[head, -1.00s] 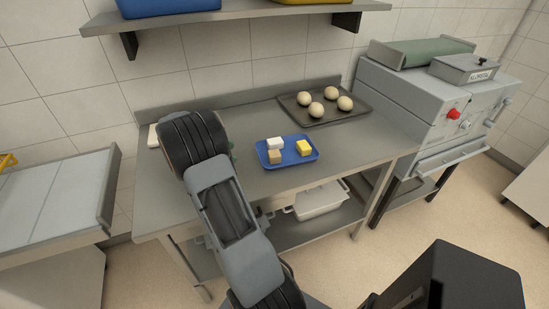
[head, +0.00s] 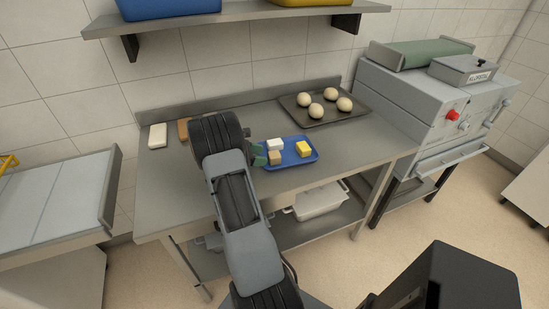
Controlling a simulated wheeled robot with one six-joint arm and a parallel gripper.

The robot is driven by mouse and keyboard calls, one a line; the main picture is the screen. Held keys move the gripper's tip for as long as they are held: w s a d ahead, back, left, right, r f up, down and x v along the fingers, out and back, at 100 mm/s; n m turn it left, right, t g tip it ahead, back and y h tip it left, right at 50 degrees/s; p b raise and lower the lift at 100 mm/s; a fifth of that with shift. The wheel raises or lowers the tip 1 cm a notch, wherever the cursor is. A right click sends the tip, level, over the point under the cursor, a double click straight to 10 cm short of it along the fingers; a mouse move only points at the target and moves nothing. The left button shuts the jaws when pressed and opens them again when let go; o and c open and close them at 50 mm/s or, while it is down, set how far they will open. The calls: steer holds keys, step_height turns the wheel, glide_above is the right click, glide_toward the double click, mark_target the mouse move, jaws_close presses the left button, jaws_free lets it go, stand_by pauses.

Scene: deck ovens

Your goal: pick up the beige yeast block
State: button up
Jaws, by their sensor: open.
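The beige yeast block (head: 275,158) sits at the front left of a small blue tray (head: 302,164) on the steel table. A white block (head: 275,145) is right behind it and a yellow block (head: 304,149) is to its right on the same tray. My gripper (head: 260,154) is open, with its greenish fingers at the tray's left edge, just left of the beige block. My arm hides part of the gripper and the tray's left end. I cannot tell whether a finger touches the tray or the block.
A dark baking tray (head: 318,118) with several dough balls stands behind right. A white block (head: 158,136) and a partly hidden brown object (head: 183,128) lie at the table's back left. A shelf (head: 240,14) hangs above. A grey machine (head: 425,105) stands at the right.

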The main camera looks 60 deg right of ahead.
mark_target(269, 156)
steer(key=p+x, duration=0.1)
steer(key=x, duration=0.4)
steer(key=shift+c, duration=0.3)
steer(key=c, duration=0.6)
